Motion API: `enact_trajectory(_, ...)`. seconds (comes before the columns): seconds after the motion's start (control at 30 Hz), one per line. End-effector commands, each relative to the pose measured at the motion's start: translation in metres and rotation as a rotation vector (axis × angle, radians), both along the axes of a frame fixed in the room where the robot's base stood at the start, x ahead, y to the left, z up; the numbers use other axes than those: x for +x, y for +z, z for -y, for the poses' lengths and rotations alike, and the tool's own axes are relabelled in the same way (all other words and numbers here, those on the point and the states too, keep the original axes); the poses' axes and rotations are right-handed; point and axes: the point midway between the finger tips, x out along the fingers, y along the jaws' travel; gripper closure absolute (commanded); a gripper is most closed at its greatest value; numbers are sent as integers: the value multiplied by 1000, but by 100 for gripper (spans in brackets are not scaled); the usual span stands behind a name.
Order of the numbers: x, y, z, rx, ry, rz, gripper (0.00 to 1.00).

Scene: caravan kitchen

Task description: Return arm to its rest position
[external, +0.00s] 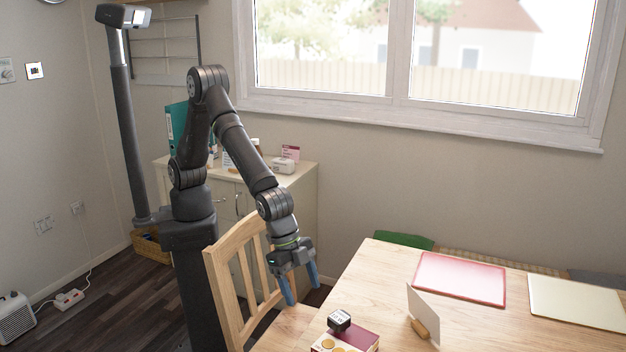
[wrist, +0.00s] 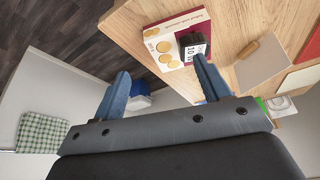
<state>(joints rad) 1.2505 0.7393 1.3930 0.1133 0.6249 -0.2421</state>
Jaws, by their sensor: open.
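My gripper (external: 302,292) hangs at the end of my bent arm, pointing down, just off the left edge of the wooden table (external: 470,327). Its two blue fingers are apart with nothing between them. In the wrist view my gripper (wrist: 161,68) also shows open and empty. Its right fingertip overlaps the lower part of a small black box with a white label (wrist: 193,46) in the picture; I cannot tell whether they touch. In the external view this black box (external: 339,320) sits on a dark red and cream biscuit box (external: 352,341), apart from the fingers.
A wooden chair (external: 222,290) stands close beside my arm and gripper. A card in a wooden holder (external: 419,329), a red mat (external: 461,279) and a cream mat (external: 580,303) are on the table. A cabinet (external: 303,196) with small items stands behind my arm, below the window.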

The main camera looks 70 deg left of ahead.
Motion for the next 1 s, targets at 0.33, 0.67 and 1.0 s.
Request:
enact_trajectory(0.33, 42, -25, -54, 1, 135, -3, 31)
enact_trajectory(0.67, 90, -56, -78, -1, 186, -5, 31)
enact_trajectory(1.0, 148, -90, -83, -2, 185, -4, 31)
